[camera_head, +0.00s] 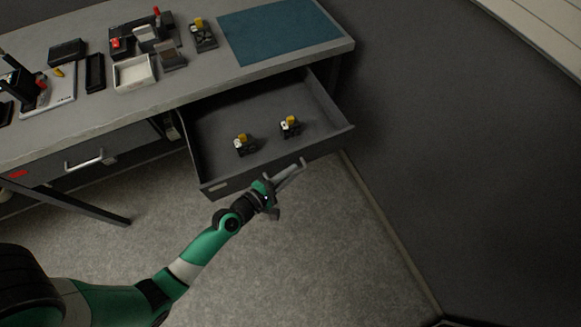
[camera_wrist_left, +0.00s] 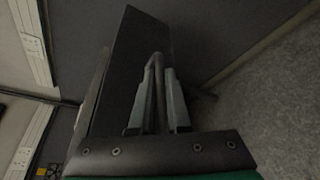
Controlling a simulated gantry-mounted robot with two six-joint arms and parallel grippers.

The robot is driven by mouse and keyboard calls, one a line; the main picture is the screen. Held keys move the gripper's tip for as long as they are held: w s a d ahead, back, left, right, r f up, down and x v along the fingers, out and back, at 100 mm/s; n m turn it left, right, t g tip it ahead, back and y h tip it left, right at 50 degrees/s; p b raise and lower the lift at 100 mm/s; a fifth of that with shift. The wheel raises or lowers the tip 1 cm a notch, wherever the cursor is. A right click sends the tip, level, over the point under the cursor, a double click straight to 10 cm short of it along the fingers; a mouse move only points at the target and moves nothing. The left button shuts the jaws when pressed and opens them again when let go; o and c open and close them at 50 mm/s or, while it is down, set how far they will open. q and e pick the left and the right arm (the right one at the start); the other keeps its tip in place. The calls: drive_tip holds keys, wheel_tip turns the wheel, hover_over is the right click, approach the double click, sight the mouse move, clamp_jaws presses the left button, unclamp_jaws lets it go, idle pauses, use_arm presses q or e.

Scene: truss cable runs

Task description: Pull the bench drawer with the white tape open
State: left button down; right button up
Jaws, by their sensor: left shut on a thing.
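The bench drawer (camera_head: 215,128) with a small white tape mark (camera_head: 218,187) on its front stands pulled far out from under the bench. Its inside is visible, with two small black parts with yellow tops, (camera_head: 244,146) and (camera_head: 290,127), on its floor. My left gripper (camera_head: 290,172) is at the outside of the drawer front. In the left wrist view, my left gripper (camera_wrist_left: 157,98) is shut on the drawer handle (camera_wrist_left: 153,72), with the dark drawer front (camera_wrist_left: 128,65) beside it. My right gripper is not in view.
Another drawer with a red tape mark (camera_head: 18,173) and a pale handle (camera_head: 85,160) is closed at the left. The bench top (camera_head: 225,77) holds trays, small parts and a blue mat (camera_head: 280,32). A dark wall stands to the right; the grey floor in front is clear.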

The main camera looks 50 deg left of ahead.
use_arm(q)
drive_tip(key=c, duration=0.9)
unclamp_jaws()
drive_tip(key=b+v, duration=0.1)
drive_tip(key=v, duration=1)
drive_tip(key=shift+s, duration=0.35)
drive_tip(key=shift+r, duration=0.1)
